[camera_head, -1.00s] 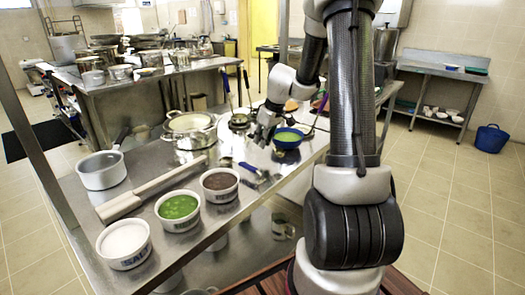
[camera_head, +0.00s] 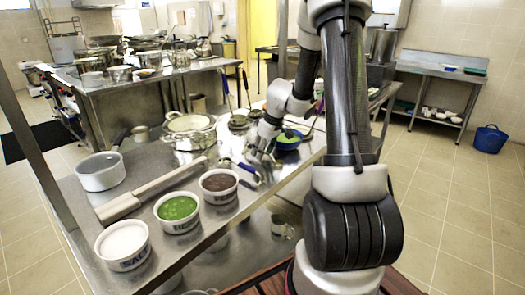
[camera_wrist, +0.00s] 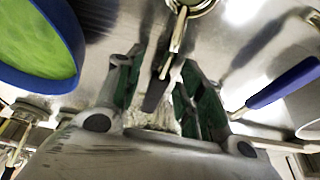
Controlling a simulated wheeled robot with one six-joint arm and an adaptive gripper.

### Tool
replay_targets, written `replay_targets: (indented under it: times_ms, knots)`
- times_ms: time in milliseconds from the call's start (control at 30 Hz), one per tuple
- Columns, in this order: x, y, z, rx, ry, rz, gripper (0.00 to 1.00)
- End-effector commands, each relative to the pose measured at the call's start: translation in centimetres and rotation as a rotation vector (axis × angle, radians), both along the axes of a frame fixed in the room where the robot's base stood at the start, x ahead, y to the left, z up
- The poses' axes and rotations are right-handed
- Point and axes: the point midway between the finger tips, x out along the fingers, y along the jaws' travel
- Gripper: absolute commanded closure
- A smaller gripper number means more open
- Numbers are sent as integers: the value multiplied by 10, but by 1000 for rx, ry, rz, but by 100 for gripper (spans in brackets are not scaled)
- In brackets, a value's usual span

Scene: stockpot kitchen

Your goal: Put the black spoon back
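The black spoon seems to be the metal utensil with a black handle end (camera_wrist: 156,94) in the wrist view. Its metal shaft runs up the picture to a round end at the top edge. In the head view I cannot make it out clearly behind my gripper (camera_head: 259,155), which is low over the steel counter. In the wrist view my gripper (camera_wrist: 163,62) has its fingers apart, one on each side of the black handle. I see gaps beside the handle, but I cannot tell whether a finger touches it.
A blue bowl with green content (camera_wrist: 38,40) is close to the left finger. A blue-handled utensil (camera_wrist: 284,82) lies to the right. A lidded pot (camera_head: 190,131), white bowls of green (camera_head: 178,209) and brown food (camera_head: 218,184), and a salt bowl (camera_head: 123,244) stand on the counter (camera_head: 160,160).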

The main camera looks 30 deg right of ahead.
Motion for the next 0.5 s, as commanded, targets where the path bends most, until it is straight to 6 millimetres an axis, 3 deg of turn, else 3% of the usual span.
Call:
replay_targets:
  times_ms: [267,500]
  knots:
    - [-3,-2,14,-2,-4,1,62]
    - [-19,-8,65,-3,-5,-1,62]
